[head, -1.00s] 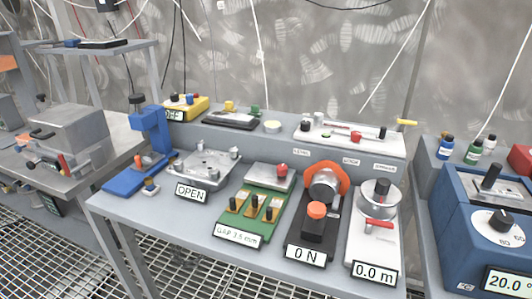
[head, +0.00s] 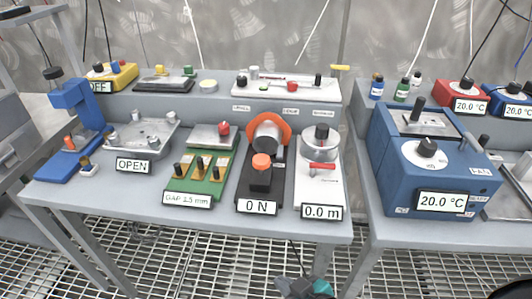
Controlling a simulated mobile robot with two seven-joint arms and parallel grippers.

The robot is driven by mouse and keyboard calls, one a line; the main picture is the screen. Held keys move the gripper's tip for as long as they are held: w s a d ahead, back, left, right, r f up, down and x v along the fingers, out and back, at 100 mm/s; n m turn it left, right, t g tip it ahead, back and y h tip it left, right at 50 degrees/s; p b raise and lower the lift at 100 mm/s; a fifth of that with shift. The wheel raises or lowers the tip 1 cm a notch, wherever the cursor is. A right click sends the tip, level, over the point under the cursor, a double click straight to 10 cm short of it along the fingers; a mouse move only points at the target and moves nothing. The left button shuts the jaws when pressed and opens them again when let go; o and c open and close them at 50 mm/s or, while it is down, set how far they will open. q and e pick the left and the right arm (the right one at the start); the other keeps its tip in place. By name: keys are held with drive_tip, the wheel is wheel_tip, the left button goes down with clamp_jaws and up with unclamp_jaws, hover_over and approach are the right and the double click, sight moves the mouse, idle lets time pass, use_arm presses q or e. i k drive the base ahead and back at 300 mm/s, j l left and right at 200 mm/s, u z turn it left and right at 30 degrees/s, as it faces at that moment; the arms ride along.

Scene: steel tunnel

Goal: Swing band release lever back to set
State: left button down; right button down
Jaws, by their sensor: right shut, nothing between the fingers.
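A white instrument (head: 318,190) with a round metal drum on top stands at the right end of the grey bench, its display reading 0.0 m. A red lever (head: 322,167) lies roughly crosswise on it, in front of the drum. Beside it, a black device (head: 260,187) with an orange band and orange knob reads 0 N. I cannot tell for certain which of these has the band release lever. My right gripper (head: 303,288), dark with a teal part, is partly visible at the bottom edge, below the bench front and apart from everything. It is shut and empty. My left gripper is not in view.
A green gap block (head: 200,175), a metal plate (head: 140,138) marked OPEN and a blue stand (head: 75,112) fill the bench's left. A raised shelf (head: 215,102) runs behind. A blue heater (head: 435,165) stands right, across a gap. Grating floor lies in front.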

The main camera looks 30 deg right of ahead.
sight(280, 150)
drive_tip(key=z, duration=1.55)
drive_tip(key=k+j, duration=0.2)
drive_tip(key=k, duration=0.3)
